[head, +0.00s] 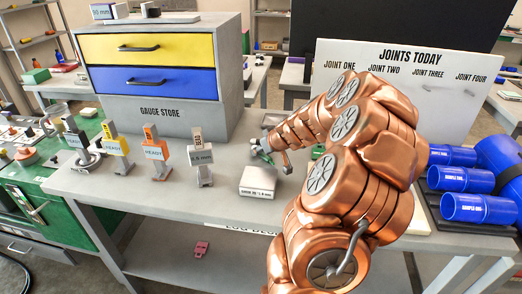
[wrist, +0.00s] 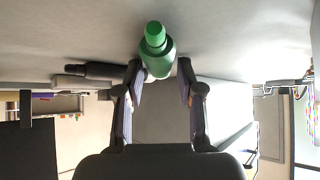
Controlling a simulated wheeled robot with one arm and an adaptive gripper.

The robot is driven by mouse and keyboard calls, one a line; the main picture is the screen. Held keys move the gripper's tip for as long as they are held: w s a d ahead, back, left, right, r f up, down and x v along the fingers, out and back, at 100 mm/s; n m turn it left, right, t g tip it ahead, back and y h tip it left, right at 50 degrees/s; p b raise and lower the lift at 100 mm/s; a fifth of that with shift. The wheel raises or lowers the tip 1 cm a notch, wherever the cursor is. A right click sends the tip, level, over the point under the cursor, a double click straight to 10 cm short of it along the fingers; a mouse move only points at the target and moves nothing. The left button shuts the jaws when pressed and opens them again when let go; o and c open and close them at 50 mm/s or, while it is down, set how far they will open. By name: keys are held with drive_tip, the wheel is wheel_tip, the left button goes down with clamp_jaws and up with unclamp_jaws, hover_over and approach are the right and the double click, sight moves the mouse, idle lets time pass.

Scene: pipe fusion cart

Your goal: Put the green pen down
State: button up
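The green pen (wrist: 157,58) shows strongly foreshortened in the wrist view, its narrower end toward the top of the picture. My gripper (wrist: 160,72) has its fingertips on either side of the pen's body, and they appear to be closed on it. In the head view my gripper (head: 270,157) is low over the grey bench (head: 225,215), just behind a small white labelled block (head: 258,181). Only a bit of green shows at the gripper there. Whether the pen touches the bench is hard to tell.
Several labelled gauges stand to the left, the nearest a grey one (head: 201,165). The gauge store (head: 160,70) with yellow and blue drawers stands behind. A "Joints Today" board (head: 420,75) and blue sample pipes (head: 480,208) are at the right. Bare bench lies in front of the gauges.

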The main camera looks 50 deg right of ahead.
drive_tip(key=shift+o, duration=0.8)
drive_tip(key=shift+r+p, duration=0.2)
drive_tip(key=shift+p, duration=0.1)
drive_tip(key=b+v, duration=0.2)
drive_tip(key=v, duration=1)
